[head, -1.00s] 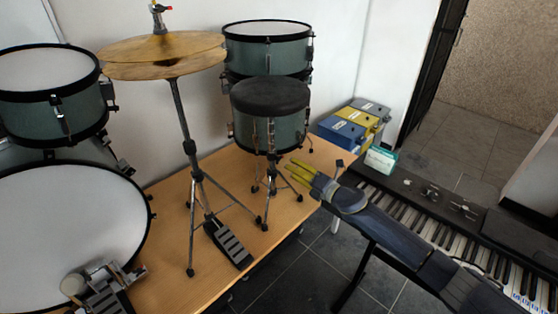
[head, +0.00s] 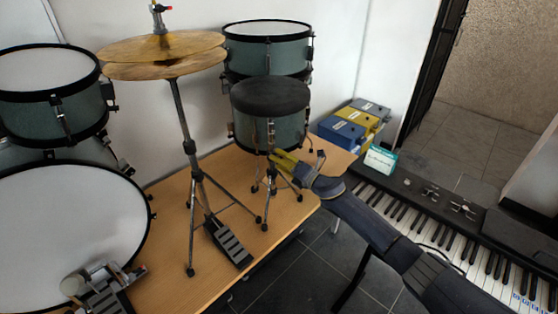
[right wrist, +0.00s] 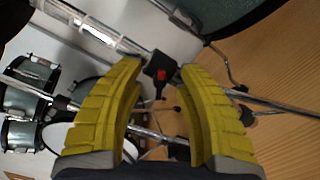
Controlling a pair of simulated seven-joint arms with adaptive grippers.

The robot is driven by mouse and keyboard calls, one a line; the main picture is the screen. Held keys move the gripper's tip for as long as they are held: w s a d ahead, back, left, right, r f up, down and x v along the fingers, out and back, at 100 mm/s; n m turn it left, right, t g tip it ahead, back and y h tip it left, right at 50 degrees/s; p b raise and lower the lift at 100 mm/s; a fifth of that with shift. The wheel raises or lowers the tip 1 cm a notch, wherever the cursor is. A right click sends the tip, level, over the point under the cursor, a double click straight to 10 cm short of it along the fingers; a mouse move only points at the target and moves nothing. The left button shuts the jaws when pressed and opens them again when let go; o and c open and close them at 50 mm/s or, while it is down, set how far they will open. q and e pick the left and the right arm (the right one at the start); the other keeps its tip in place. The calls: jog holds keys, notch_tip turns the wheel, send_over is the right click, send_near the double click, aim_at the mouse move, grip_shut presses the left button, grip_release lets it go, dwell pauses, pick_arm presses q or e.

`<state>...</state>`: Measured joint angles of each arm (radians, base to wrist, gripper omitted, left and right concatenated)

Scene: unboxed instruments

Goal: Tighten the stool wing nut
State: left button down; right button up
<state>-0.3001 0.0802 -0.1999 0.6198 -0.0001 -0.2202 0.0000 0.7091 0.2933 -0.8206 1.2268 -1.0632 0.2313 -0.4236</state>
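The stool (head: 270,97) has a round black seat on a chrome tripod and stands near the right end of the wooden table. My right gripper (head: 282,158) is at its post, just below the seat. In the right wrist view, the yellow fingers of my right gripper (right wrist: 161,72) are open. A black collar with a small red part, apparently the wing nut (right wrist: 160,75), shows between and just beyond the fingertips. I cannot tell whether the fingers touch it. In the head view the fingers hide this part. My left gripper is not in view.
A cymbal stand (head: 180,110) with a pedal (head: 228,243) stands left of the stool. A teal drum (head: 267,48) is behind it. The keyboard (head: 440,215) lies right, under my right arm. Pedal boxes (head: 352,125) sit at the back right.

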jog(key=shift+c, duration=0.3)
grip_shut()
jog(key=m, duration=0.5)
dwell(0.3)
jog(key=shift+o, duration=0.3)
grip_release()
jog(key=v, duration=1.2)
